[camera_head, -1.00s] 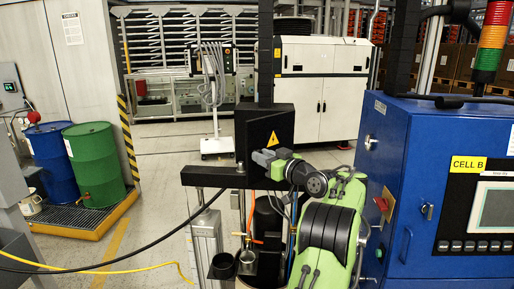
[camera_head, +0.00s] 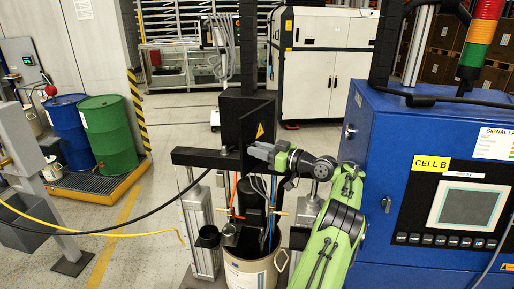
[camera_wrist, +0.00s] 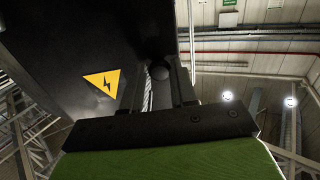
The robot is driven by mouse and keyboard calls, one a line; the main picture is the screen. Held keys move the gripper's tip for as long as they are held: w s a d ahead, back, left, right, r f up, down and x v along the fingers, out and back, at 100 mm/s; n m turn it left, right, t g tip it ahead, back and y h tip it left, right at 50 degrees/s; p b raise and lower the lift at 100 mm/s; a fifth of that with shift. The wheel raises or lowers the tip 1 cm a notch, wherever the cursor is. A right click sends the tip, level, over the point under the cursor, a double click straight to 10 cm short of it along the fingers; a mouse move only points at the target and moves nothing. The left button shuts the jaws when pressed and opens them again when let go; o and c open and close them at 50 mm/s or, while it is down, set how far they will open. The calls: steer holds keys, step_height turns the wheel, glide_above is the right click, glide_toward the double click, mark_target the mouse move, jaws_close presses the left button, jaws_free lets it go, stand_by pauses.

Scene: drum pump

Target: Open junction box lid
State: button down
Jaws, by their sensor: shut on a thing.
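The junction box (camera_head: 232,105) is a dark box on the pump frame. Its black lid (camera_head: 268,114) bears a yellow lightning triangle and stands at an angle to the box, partly swung out. In the wrist view the dark lid (camera_wrist: 50,50) with its triangle fills the upper left. My gripper (camera_head: 252,152) is at the lid's lower part. In the wrist view my gripper (camera_wrist: 160,78) is shut with a dark rounded piece, seemingly the lid's knob, between its fingers. The exact contact is dark and partly hidden.
A blue cabinet (camera_head: 385,130) stands close on the right of my arm. The pump frame's crossbar (camera_head: 195,157) runs below the box, with a drum (camera_head: 248,270) beneath. A black hose (camera_head: 120,232) crosses at the left. Blue and green drums stand on a yellow tray (camera_head: 125,183).

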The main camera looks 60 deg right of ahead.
steer(key=shift+r, duration=0.15)
steer(key=c, duration=0.9)
jaws_free()
steer(key=s, duration=1.5)
steer(key=shift+s+a, duration=0.25)
steer(key=shift+s, duration=0.1)
